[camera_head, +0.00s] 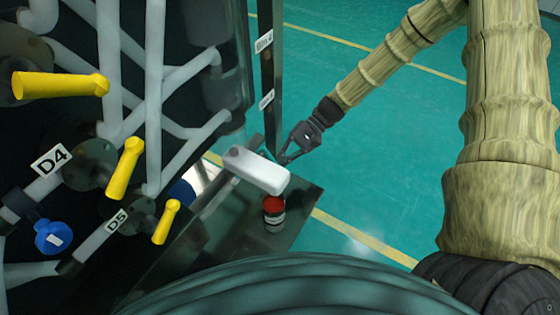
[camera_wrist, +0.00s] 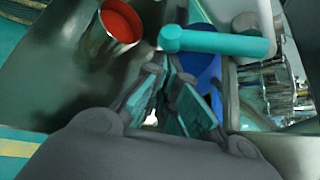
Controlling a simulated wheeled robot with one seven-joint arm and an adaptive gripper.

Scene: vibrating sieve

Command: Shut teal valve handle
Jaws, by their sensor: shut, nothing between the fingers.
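The teal valve handle (camera_wrist: 220,44) lies nearly level across the upper middle of the wrist view, with its round hub at the left end. My gripper (camera_wrist: 166,66) is shut and empty, with its fingertips just below the hub. I cannot tell whether they touch it. I cannot make out the teal handle in the head view.
Yellow handles (camera_head: 124,168) and a blue knob (camera_head: 53,237) sit on pipes at the left. A red-topped object (camera_head: 273,207) stands near the dark table's edge (camera_head: 305,205). A metal cylinder (camera_wrist: 92,45) with a red top is left of the handle. Open green floor (camera_head: 375,180) lies right.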

